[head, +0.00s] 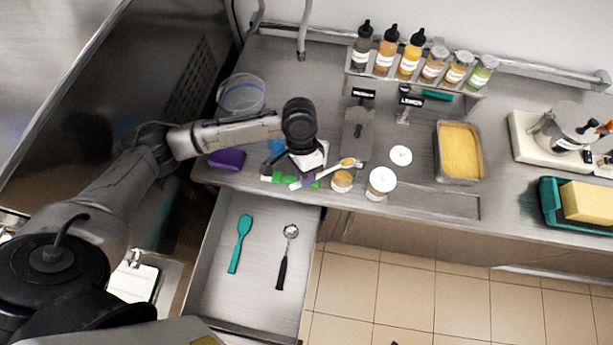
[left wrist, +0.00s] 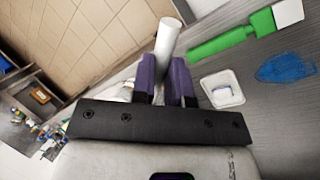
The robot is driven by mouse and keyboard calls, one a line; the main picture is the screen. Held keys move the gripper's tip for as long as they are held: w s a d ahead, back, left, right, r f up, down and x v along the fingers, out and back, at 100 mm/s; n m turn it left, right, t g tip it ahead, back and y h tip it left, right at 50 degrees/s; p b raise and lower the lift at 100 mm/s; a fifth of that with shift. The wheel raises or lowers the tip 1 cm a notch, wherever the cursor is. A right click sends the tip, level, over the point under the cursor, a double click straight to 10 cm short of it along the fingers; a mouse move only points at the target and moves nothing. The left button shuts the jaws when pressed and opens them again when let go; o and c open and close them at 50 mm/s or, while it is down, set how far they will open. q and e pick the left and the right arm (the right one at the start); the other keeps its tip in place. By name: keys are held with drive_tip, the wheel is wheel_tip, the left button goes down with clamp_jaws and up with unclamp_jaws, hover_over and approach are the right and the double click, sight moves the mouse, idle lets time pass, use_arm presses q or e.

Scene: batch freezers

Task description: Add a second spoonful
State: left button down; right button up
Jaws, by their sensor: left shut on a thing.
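My left gripper (head: 307,179) is shut on the handle of a pale spoon (head: 334,168) above the counter's front edge. The spoon's tip points right, with yellowish matter at its end. The tip is close above an open jar (head: 342,178) with tan contents; I cannot tell whether they touch. A white tub (head: 382,180) stands just right of that jar, and a white round lid (head: 401,155) lies behind it. In the left wrist view the purple fingers (left wrist: 164,78) close around the white handle (left wrist: 168,42); the spoon's bowl is hidden there. My right gripper is not in view.
A green-handled tool (left wrist: 235,40) lies by the gripper. A metal pan (head: 437,142) of yellow mix stands right. Bottles (head: 388,52) line the back shelf. An open drawer (head: 262,218) below holds a teal spatula (head: 241,243) and a scoop (head: 287,250).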

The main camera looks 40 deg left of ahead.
use_arm(q)
drive_tip(key=shift+w+a+f+m+g+h+b, duration=0.15)
drive_tip(key=shift+a+f+g+h+b, duration=0.25)
drive_tip(key=shift+g+h, duration=0.9)
drive_tip(key=shift+w+a+f+m+g+h+b, duration=0.15)
drive_tip(key=shift+a+f+m+g+h+b, duration=0.25)
drive_tip(key=shift+h, duration=1.75)
drive_tip(key=shift+w+a+f+n+g+h+b, duration=0.15)
drive_tip(key=shift+f+g+h+b, duration=0.5)
drive_tip(key=shift+h, duration=1.1)
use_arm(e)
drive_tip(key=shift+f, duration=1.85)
use_arm(q)
drive_tip(key=shift+r, duration=0.15)
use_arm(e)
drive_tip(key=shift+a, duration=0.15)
